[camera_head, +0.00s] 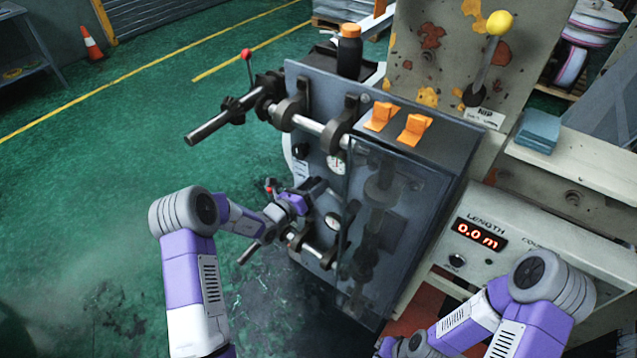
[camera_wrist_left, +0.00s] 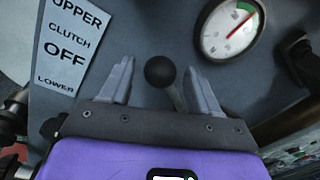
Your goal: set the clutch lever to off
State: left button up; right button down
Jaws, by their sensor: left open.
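The clutch lever shows in the left wrist view as a black ball knob (camera_wrist_left: 160,72) on a short grey rod. A white label (camera_wrist_left: 68,45) to its left reads UPPER, CLUTCH OFF and LOWER. My left gripper (camera_wrist_left: 162,84) is open, with one finger on each side of the knob. Whether either finger touches the lever I cannot tell. In the head view my left gripper (camera_head: 303,196) is at the front of the grey machine (camera_head: 330,90), and the lever there is hidden. My right arm comes in at the lower right; its gripper is out of the picture.
A round gauge (camera_wrist_left: 232,30) is right of the lever, and dark shafts stick out beside my left arm. A red-knobbed lever (camera_head: 247,55) and a yellow-knobbed lever (camera_head: 499,23) stand higher up. A length display (camera_head: 480,234) reads 0.0 m. Green floor lies open at left.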

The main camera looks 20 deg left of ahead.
pick_arm(q)
jog(key=shift+x, duration=1)
jog(key=shift+c, duration=0.3)
grip_shut()
